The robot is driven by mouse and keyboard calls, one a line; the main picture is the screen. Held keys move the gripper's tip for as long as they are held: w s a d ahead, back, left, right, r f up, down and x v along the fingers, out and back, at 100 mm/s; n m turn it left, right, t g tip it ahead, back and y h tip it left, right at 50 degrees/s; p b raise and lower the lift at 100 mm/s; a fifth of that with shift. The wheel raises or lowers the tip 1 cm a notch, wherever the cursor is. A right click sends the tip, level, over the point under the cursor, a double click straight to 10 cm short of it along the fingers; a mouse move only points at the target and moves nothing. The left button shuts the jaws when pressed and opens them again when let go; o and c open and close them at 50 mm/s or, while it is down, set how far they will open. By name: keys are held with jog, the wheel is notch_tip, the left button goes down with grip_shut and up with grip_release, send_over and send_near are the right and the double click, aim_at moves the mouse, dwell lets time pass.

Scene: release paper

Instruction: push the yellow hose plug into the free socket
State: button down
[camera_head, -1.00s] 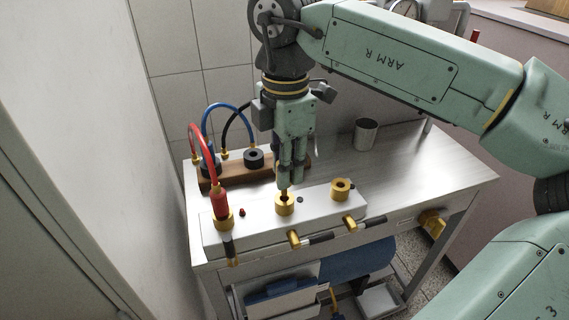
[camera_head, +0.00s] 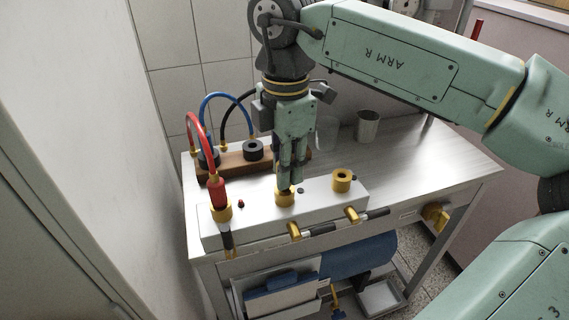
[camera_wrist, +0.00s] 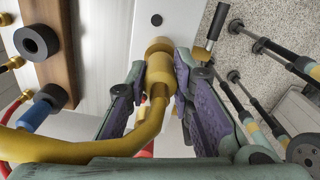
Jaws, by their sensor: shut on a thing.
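My gripper (camera_head: 287,184) points straight down over the middle brass socket (camera_head: 285,198) of the pale block (camera_head: 255,222). In the wrist view its purple-padded fingers (camera_wrist: 160,88) are closed on the yellow plug (camera_wrist: 161,76), whose yellow hose (camera_wrist: 85,142) curves off to the lower left. The plug is in line with the brass collar of the socket (camera_wrist: 158,48) and appears to meet it. How deep it sits is hidden by the fingers. The right brass socket (camera_head: 342,180) has nothing in it. A red plug (camera_head: 217,192) stands in the left socket (camera_head: 221,212).
Behind the block a wooden rack (camera_head: 235,162) holds black rings (camera_head: 253,149), with blue (camera_head: 222,97) and red hoses arching above. A metal cup (camera_head: 367,126) stands at the back. Brass elbow fittings (camera_head: 294,230) stick out in front. The table's right side (camera_head: 430,165) is clear.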

jog(key=shift+f, duration=0.35)
jog(key=c, duration=1.3)
grip_release()
notch_tip(320, 180, up, 12)
jog(key=shift+r, duration=0.1)
